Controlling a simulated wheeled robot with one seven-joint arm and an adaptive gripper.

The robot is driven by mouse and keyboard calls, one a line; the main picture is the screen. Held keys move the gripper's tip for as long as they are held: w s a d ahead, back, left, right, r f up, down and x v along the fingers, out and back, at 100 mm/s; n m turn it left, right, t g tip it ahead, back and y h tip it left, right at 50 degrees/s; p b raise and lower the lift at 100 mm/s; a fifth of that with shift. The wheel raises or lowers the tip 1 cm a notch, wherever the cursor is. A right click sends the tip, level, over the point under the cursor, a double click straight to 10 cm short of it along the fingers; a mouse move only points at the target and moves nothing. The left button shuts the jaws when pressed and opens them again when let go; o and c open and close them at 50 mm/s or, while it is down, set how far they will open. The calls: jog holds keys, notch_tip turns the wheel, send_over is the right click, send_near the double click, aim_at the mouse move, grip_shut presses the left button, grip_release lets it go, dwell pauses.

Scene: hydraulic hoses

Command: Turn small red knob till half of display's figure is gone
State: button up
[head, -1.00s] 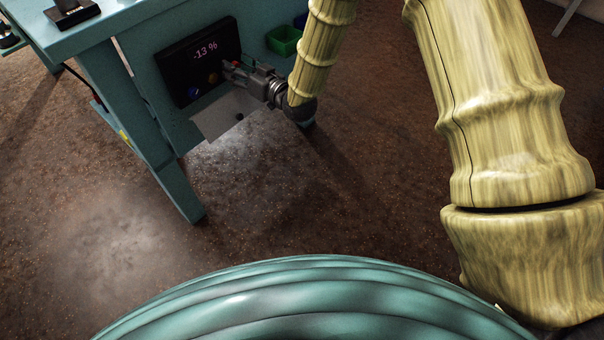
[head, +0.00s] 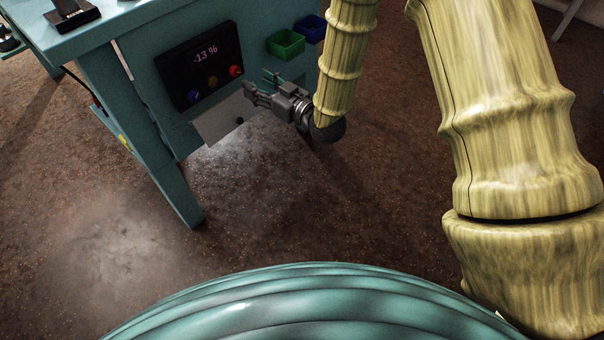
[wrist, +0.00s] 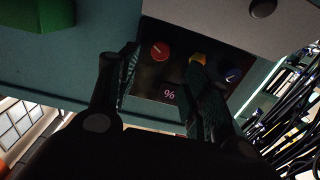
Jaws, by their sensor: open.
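The black display panel (head: 200,65) on the side of the teal bench reads "-13 %". Along its lower part are a blue knob (head: 193,97), a yellow knob (head: 212,81) and a small red knob (head: 236,71). My gripper (head: 257,90) is open and empty, apart from the panel, to the lower right of the red knob. In the wrist view the red knob (wrist: 160,51) shows between the spread fingers, nearer the left one, with a pale pointer line. The right finger partly covers the panel, and only the "%" of the figure shows there.
Green (head: 286,43) and blue (head: 311,27) bins hang on the bench side, right of the panel. A light grey plate (head: 217,120) with a dark round knob (head: 239,120) sits below the panel. Black hoses (wrist: 290,115) show in the wrist view. The brown floor (head: 290,210) is clear.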

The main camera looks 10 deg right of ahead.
jog(key=s+d+f+m+g+h+b, duration=0.1)
jog(key=s+f, duration=0.3)
jog(key=f, duration=0.4)
jog(key=s+d+f+m+g+h+b, duration=0.1)
jog(key=s+d+f+g+h+b, duration=0.1)
jog(key=f, duration=0.7)
jog(key=s+d+f+m+g+h+b, duration=0.1)
jog(key=s+d+f+h+b, duration=0.1)
jog(key=s+d+f, duration=0.3)
jog(key=shift+s+f+m+g+h, duration=0.4)
jog(key=shift+s+f, duration=0.55)
jog(key=shift+f, duration=0.8)
jog(key=shift+d+f, duration=0.1)
jog(key=shift+d, duration=0.05)
jog(key=s+d+f+m+g+h, duration=0.1)
jog(key=s+d+f+g+h, duration=0.3)
jog(key=s, duration=0.7)
jog(key=s+d+f+m+g+y, duration=0.1)
jog(key=s+d+f+m+g, duration=0.15)
jog(key=s+f, duration=0.6)
jog(key=s+d+f+g+h, duration=0.2)
jog(key=s+d+g, duration=0.15)
jog(key=s, duration=0.95)
notch_tip(320, 180, up, 30)
jog(key=p, duration=3)
jog(key=shift+w+a+r+p, duration=0.25)
jog(key=shift+a+p, duration=0.05)
jog(key=shift+p, duration=0.05)
